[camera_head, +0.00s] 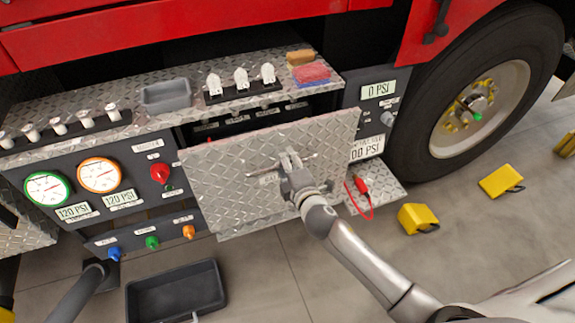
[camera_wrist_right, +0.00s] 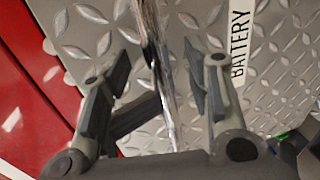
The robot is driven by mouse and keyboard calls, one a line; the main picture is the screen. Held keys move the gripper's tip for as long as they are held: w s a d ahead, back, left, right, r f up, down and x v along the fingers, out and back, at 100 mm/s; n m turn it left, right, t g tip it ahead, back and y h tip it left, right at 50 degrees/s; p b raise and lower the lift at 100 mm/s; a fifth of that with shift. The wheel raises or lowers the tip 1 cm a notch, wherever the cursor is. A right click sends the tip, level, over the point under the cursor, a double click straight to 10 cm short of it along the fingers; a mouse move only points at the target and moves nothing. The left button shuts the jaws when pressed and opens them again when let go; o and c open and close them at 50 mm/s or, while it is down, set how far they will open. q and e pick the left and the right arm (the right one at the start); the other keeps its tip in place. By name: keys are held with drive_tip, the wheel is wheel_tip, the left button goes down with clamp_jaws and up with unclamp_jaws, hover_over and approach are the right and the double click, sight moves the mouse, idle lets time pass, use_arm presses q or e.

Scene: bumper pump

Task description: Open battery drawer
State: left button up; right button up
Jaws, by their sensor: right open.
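The battery drawer has a diamond-plate front (camera_head: 235,175), which stands in the middle of the truck's side panel in the head view. It seems to stand out from the panel, with a dark strip showing above its top edge. My right gripper (camera_head: 290,160) is at the drawer's bar handle (camera_head: 312,156). In the right wrist view the shiny handle (camera_wrist_right: 160,70) runs between the open fingers of the gripper (camera_wrist_right: 155,85), with gaps at both sides. A BATTERY label (camera_wrist_right: 241,45) is on the plate.
A shelf (camera_head: 130,120) above holds a grey bin (camera_head: 166,95), white clips (camera_head: 241,78) and coloured cloths or sponges (camera_head: 311,73). Gauges (camera_head: 98,175) are at left, a wheel (camera_head: 480,100) at right. A black tray (camera_head: 175,291) and yellow chocks (camera_head: 417,218) lie on the floor.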

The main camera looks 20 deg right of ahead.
use_arm(q)
drive_tip(key=shift+g, duration=0.4)
drive_tip(key=shift+s+a+r+p, duration=0.1)
drive_tip(key=shift+s+r+p, duration=0.3)
drive_tip(key=shift+s, duration=0.3)
drive_tip(key=shift+s+d+r+p, duration=0.1)
drive_tip(key=shift+s+r+p, duration=0.3)
drive_tip(key=shift+s, duration=0.25)
drive_tip(key=shift+s+a+r+p, duration=0.1)
drive_tip(key=shift+s+r+p, duration=0.3)
drive_tip(key=shift+s, duration=0.3)
use_arm(e)
drive_tip(key=s+r, duration=0.2)
drive_tip(key=s, duration=1)
drive_tip(key=shift+s+d+r, duration=0.2)
drive_tip(key=shift+s, duration=0.2)
use_arm(q)
drive_tip(key=shift+f, duration=0.1)
